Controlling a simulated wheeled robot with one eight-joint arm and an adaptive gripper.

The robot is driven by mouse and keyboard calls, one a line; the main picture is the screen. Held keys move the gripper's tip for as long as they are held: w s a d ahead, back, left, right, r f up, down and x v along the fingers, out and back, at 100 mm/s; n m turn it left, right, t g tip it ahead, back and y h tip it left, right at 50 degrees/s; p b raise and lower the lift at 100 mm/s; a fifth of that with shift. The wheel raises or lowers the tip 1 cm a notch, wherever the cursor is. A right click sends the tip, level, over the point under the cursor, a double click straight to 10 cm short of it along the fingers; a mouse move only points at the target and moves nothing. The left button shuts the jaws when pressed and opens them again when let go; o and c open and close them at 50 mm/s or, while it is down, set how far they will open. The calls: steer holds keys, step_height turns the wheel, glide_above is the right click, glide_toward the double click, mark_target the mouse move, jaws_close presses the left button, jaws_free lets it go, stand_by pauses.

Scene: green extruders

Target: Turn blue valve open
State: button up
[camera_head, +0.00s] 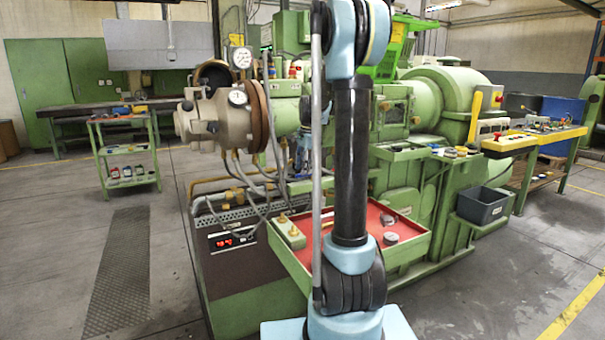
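My arm stands upright in the middle of the camera_head view and hides part of the green extruder (405,180) behind it. A small light-blue part (301,148) shows beside the arm, close to the extruder. It looks like the far end of my arm, but it is too small and too covered to make out gripper fingers. I cannot tell whether my gripper is open or holds anything. I cannot make out a blue valve; it may be hidden behind my arm. The extruder's beige flanged head (205,118) points left, with pipes and hoses below.
A red-topped tray (404,243) lies in front of the extruder. A green trolley (130,180) with small items stands at the left. The floor at the left and front right is clear.

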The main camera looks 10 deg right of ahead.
steer(key=shift+w+a+f, duration=0.1)
steer(key=shift+w+f, duration=0.05)
steer(key=shift+f, duration=0.45)
steer(key=shift+w+f, duration=0.1)
steer(key=shift+f, duration=0.5)
steer(key=shift+c, duration=0.3)
jaws_close()
steer(key=shift+a, duration=0.1)
